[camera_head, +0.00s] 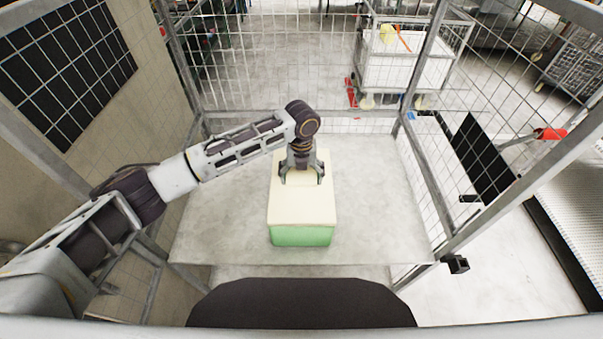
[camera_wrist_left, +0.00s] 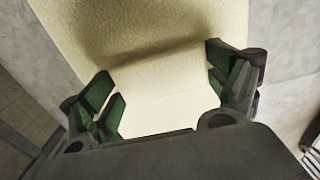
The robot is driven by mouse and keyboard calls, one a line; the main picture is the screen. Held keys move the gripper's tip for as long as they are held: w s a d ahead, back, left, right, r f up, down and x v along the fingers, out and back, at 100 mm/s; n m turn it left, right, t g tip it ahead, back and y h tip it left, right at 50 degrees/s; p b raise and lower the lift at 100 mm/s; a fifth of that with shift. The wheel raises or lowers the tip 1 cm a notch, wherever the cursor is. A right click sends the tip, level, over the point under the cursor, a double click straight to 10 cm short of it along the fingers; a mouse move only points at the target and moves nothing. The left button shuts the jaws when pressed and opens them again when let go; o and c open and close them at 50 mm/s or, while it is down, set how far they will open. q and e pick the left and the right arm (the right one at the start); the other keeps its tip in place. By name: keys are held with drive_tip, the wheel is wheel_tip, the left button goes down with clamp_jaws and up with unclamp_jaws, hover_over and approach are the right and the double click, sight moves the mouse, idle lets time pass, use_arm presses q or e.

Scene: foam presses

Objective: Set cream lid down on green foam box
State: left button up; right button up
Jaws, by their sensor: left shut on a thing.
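The cream lid (camera_head: 302,205) lies over the green foam box (camera_head: 301,236) in the middle of the table. The green front of the box shows below the lid's near edge, with no clear gap between them. My left gripper (camera_head: 302,179) comes down from above and is shut on a raised block of the lid. In the left wrist view the lid (camera_wrist_left: 150,30) fills the upper middle, and the gripper's fingers (camera_wrist_left: 165,95) stand on both sides of the raised block. The box is hidden there. My right gripper is in neither view.
The grey table (camera_head: 380,215) is bare around the box. Wire mesh panels on metal posts (camera_head: 440,180) enclose it at the back and sides. A white cart (camera_head: 403,68) stands beyond the mesh at the back right.

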use_arm(q)
drive_tip(key=shift+f, duration=0.2)
idle(0.3)
drive_tip(key=o, duration=0.7)
wheel_tip(320, 180, up, 12)
idle(0.6)
drive_tip(key=shift+s+f, duration=0.1)
idle(0.9)
